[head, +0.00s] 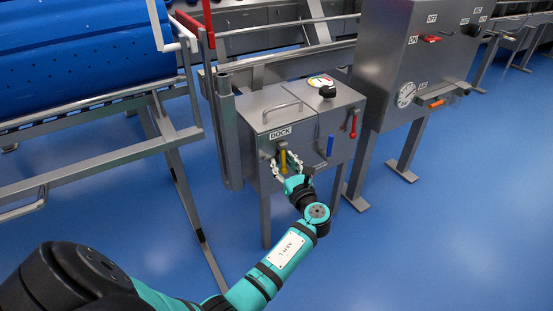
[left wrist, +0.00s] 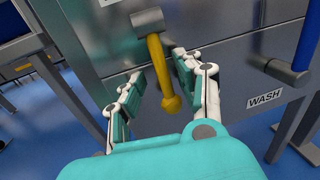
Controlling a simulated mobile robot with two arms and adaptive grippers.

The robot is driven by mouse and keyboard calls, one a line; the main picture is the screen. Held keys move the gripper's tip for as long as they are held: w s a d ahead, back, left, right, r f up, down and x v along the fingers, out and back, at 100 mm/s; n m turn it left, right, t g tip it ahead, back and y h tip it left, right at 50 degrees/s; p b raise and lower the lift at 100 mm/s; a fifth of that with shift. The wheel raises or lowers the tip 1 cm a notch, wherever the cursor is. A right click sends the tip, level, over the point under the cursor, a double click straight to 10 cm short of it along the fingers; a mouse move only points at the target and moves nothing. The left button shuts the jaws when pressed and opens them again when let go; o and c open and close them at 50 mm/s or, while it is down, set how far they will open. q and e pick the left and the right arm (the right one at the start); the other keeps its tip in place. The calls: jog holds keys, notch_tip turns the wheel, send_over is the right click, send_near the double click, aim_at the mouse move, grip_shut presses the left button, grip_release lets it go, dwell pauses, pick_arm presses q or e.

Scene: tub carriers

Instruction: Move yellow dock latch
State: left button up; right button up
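The yellow dock latch (head: 283,160) hangs on the front of a grey steel box, below the DOCK label (head: 280,133). In the left wrist view the yellow latch (left wrist: 160,72) is a lever with a round knob at its lower end, hung from a grey pivot block (left wrist: 148,22). My left gripper (head: 289,167) is at the latch. In the left wrist view its two white-and-teal fingers (left wrist: 157,78) are apart on either side of the lever, with the right finger closer to it. A gap shows on the left side. My right gripper is in no view.
A blue handle (head: 330,146) and a red handle (head: 353,124) are on the same box, right of the latch. A WASH label (left wrist: 264,98) is nearby. A grey cabinet (head: 395,65) stands right. A blue drum (head: 85,45) on a frame stands left. Blue floor is clear at right.

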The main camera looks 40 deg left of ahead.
pick_arm(q)
jog(key=shift+w, duration=0.1)
jog(key=shift+d, duration=0.1)
grip_shut()
dwell(0.4)
